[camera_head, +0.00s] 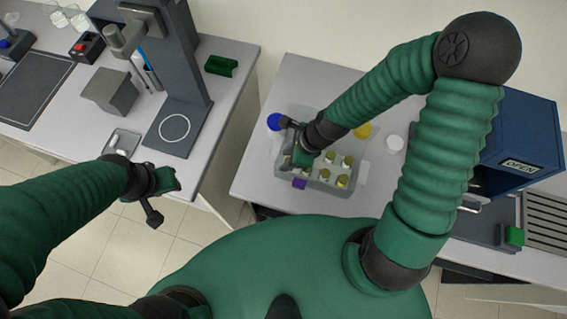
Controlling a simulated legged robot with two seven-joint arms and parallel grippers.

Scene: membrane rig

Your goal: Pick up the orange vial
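A grey bin (318,184) on the right-hand table holds several small vials with yellowish caps (341,181). I cannot make out a clearly orange vial among them. My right gripper (301,157) reaches down over the left part of the bin and hides what is under it. Its fingertips are too small and covered to show whether they are open or shut, or hold anything. My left gripper (172,180) hangs over the front edge of the left table, away from the bin. Its finger opening is not clear.
Around the bin are a blue round lid (274,121), a yellow one (363,131), a white one (395,142) and a purple piece (299,184). A blue device (520,130) stands on the right. A grey stand (180,90) stands on the left table. A gap separates the tables.

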